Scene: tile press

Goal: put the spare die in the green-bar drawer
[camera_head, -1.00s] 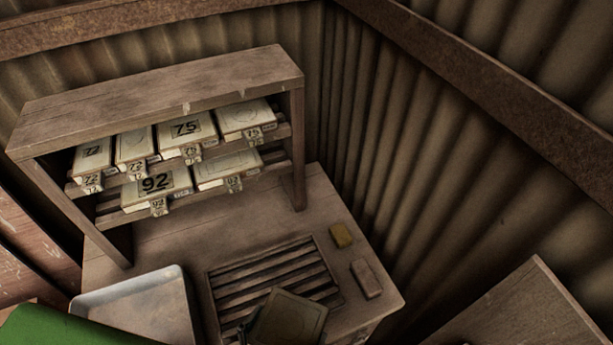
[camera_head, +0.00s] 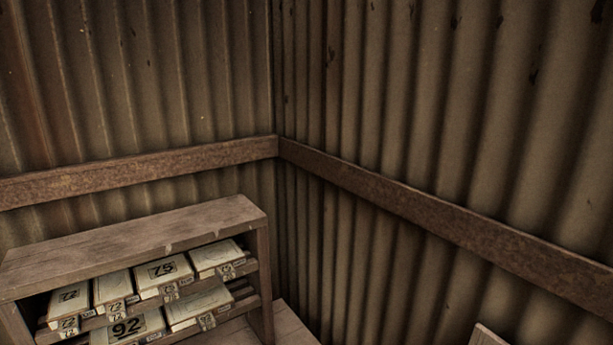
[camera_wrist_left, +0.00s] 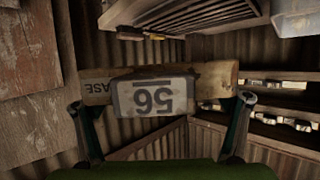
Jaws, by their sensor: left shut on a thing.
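In the left wrist view my left gripper (camera_wrist_left: 160,102) is shut on a die: a grey block (camera_wrist_left: 152,97) marked 56, upside down in the picture, on a worn wooden plate (camera_wrist_left: 212,77). A fingertip is at each end of the plate. Part of the plate's lettering is hidden behind the block; "ASE" shows. I cannot make out a green-bar drawer in either view. No gripper shows in the head view, and my right gripper is not seen.
A wooden shelf rack (camera_head: 150,240) holds several pale dies on two levels, among them ones marked 75 (camera_head: 163,272) and 92 (camera_head: 128,328). Corrugated walls (camera_head: 430,120) with a rusty rail (camera_head: 440,225) meet behind it. A slatted rack (camera_wrist_left: 195,14) shows in the wrist view.

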